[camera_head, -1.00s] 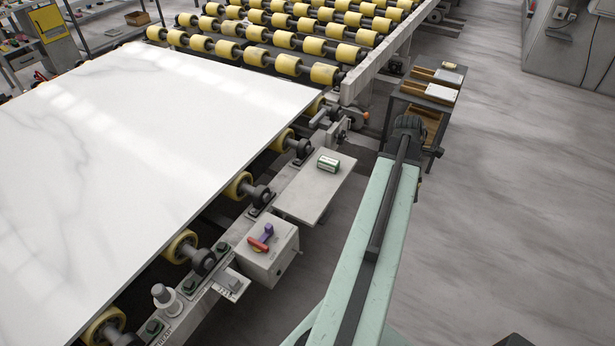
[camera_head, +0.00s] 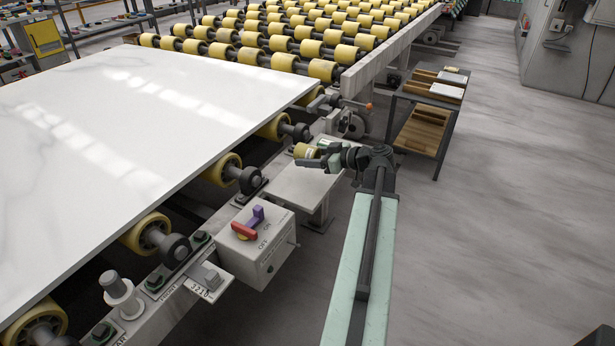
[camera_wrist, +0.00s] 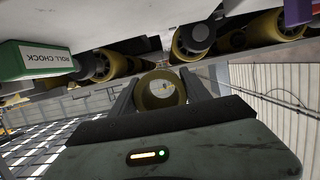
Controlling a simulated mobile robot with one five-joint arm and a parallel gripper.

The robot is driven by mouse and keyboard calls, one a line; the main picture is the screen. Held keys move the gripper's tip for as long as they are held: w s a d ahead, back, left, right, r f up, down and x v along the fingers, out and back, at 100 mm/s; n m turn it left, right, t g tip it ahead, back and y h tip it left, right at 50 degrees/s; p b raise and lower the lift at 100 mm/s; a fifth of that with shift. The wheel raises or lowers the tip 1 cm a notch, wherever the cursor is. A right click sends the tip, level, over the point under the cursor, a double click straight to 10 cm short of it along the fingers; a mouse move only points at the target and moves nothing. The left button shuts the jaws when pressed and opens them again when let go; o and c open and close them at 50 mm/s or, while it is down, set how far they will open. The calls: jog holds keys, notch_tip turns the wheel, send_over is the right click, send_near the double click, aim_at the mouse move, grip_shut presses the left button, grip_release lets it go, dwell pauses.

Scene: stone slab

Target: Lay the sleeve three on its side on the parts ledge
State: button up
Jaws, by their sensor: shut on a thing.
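A short yellow sleeve (camera_head: 306,151) is held at the tip of my gripper (camera_head: 322,156) in the head view. In the wrist view, the sleeve (camera_wrist: 158,93) sits between the two dark fingers (camera_wrist: 161,94), its round end facing the camera. My gripper is shut on it. In the head view it is at the far end of the grey parts ledge (camera_head: 300,190), with the sleeve near the slab side. I cannot tell whether the sleeve touches anything beneath it. Whether this is sleeve three cannot be read.
A green and white roll chock box (camera_wrist: 42,61) is close by in the wrist view. The white slab (camera_head: 120,130) on yellow rollers lies left of the ledge. A switch box (camera_head: 258,248) stands at the near end. The ledge's near part is clear.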

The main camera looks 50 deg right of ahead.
aim_at(308, 180)
jog(key=shift+w+a+r, duration=0.1)
jog(key=shift+w, duration=0.15)
notch_tip(308, 180, down, 7)
jog(key=b, duration=0.7)
jog(key=shift+f, duration=0.3)
jog(key=o, duration=1.5)
jog(key=shift+o, duration=0.2)
jog(key=p+v, duration=0.1)
jog(key=v, duration=0.6)
jog(key=shift+p, duration=0.3)
jog(key=shift+s+r, duration=0.1)
jog(key=shift+s, duration=0.4)
